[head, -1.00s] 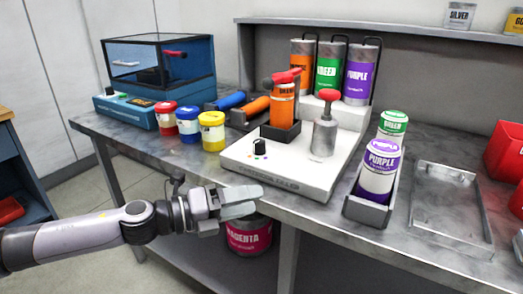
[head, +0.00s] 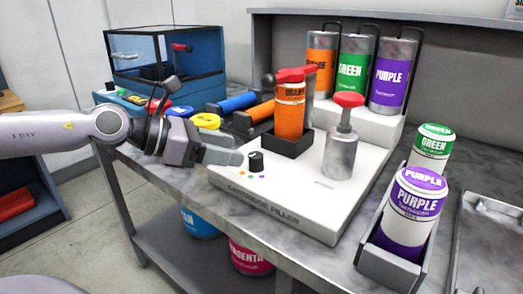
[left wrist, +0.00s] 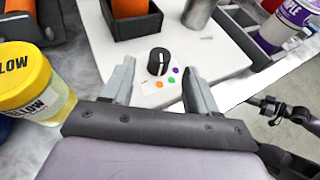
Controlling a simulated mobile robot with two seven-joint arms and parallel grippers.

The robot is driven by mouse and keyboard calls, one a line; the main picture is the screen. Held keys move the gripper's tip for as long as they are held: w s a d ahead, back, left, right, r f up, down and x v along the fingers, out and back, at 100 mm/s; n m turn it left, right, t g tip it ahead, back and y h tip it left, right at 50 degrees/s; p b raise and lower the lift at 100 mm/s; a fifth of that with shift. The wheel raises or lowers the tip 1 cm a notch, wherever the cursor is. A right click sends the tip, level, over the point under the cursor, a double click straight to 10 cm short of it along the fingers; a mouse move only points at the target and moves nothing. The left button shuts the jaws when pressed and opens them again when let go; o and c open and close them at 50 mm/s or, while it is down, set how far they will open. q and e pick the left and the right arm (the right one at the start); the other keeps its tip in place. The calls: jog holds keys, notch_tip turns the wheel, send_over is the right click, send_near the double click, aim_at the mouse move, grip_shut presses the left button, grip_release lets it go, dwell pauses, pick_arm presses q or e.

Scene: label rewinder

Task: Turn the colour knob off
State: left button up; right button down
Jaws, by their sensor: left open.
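The colour knob (head: 256,162) is a small black knob with a white pointer line, on the front left of the white cartridge filler (head: 285,200). Coloured dots lie beside it. In the left wrist view the knob (left wrist: 158,61) stands ahead of and between the two fingers of my left gripper (left wrist: 158,85), which is open and empty. The pointer's exact setting is hard to tell. In the head view my left gripper (head: 225,150) is just left of the knob, its fingertips close to it.
An orange cartridge (head: 290,108) stands in a black holder behind the knob, with a red-topped grey press (head: 342,135) to its right. Yellow (left wrist: 30,75) and other paint jars are by the left gripper. A rack with purple (head: 408,215) and green cans is at right.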

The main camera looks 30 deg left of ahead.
aim_at(255, 155)
pick_arm(q)
jog(key=shift+w+d+f, duration=0.1)
jog(key=shift+w+d, duration=0.1)
jog(key=shift+d, duration=0.05)
jog(key=shift+w+d+f+p, duration=0.25)
jog(key=shift+w+d+p, duration=0.1)
jog(key=shift+w+p, duration=0.25)
jog(key=shift+p+x, duration=0.35)
jog(key=shift+x, duration=2)
pick_arm(e)
jog(key=shift+s+d+r, duration=0.15)
jog(key=shift+s+r, duration=0.15)
jog(key=shift+r, duration=0.5)
pick_arm(q)
jog(key=shift+c, duration=0.2)
jog(key=c, duration=0.9)
pick_arm(e)
jog(key=shift+d, duration=0.1)
